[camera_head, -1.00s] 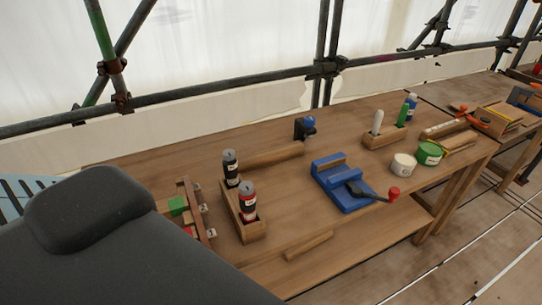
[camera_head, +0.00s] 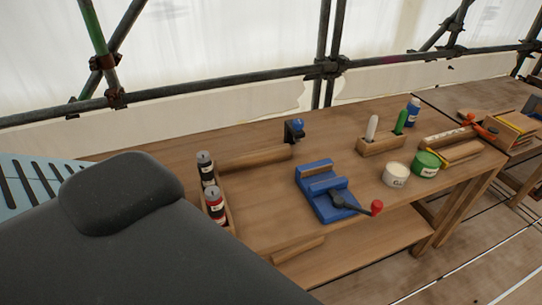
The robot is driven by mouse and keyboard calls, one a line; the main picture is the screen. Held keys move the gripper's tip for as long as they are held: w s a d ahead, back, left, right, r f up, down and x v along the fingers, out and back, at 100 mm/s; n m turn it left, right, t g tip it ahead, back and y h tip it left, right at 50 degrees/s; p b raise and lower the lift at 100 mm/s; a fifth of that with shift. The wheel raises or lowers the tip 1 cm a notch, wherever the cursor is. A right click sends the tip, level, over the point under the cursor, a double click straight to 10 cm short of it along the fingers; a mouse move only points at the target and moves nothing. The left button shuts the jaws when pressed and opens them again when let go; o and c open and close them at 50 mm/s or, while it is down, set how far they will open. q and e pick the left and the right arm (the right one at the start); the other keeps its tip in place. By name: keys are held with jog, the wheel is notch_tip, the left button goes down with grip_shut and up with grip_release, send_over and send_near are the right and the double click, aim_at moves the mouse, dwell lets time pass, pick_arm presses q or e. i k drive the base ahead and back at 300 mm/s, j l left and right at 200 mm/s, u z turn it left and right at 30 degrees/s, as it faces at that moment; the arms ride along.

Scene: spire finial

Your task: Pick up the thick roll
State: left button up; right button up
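Neither of my grippers is in view. I cannot tell for sure which thing is the thick roll. A long, round wooden piece (camera_head: 255,158) lies on the workbench (camera_head: 262,204) behind a blue vise, its right end near a dark clamp with a blue part (camera_head: 295,130). A short white round thing (camera_head: 396,174) with a dark-lettered label and a green round one (camera_head: 427,163) with a white label stand side by side at the bench's right part. Nothing holds any of these.
The blue vise (camera_head: 323,192) has a red-knobbed handle. A wooden block (camera_head: 380,146) holds upright tools. A blue bottle (camera_head: 412,112) stands behind. Scaffold pipes (camera_head: 200,85) run behind the bench.

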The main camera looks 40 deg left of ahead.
aim_at(257, 158)
jog(key=i+l, duration=0.75)
jog(key=i+l+u, duration=0.1)
jog(key=u, duration=1.4)
